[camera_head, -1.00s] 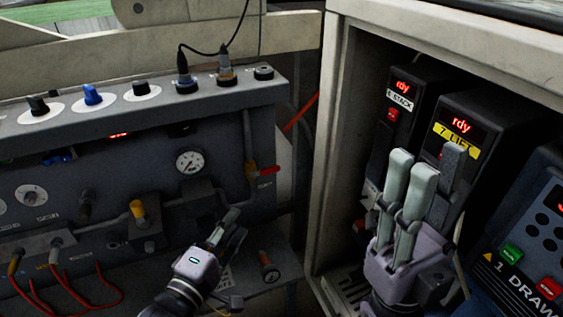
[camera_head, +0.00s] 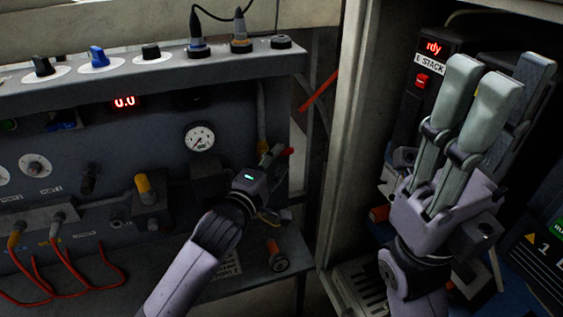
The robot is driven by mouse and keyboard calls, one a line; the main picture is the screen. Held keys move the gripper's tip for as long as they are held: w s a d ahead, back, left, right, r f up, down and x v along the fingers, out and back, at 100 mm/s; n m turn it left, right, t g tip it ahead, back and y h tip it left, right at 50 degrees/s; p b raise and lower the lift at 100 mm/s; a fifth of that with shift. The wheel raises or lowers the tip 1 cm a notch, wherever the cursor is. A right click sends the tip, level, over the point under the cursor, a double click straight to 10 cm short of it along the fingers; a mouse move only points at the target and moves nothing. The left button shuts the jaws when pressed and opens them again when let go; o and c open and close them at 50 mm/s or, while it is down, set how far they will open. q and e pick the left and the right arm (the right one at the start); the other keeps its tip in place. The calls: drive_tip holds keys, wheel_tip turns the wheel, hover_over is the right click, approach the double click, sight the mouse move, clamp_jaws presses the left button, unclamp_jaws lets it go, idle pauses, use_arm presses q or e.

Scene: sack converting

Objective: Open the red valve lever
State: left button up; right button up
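My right gripper (camera_head: 500,92) points up in front of the cabinet at the right. Its pale fingers stand apart from the darker finger behind, and nothing shows between them.
A pressure gauge (camera_head: 199,138) sits left of the lever. A yellow-capped valve (camera_head: 144,188) and red cables (camera_head: 75,259) are further left. The cabinet's side wall (camera_head: 355,130) stands to the right. A black E STACK unit (camera_head: 431,64) is inside the cabinet.

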sight(283, 152)
use_arm(q)
drive_tip(key=shift+b+x, duration=0.4)
drive_tip(key=shift+x, duration=1)
clamp_jaws()
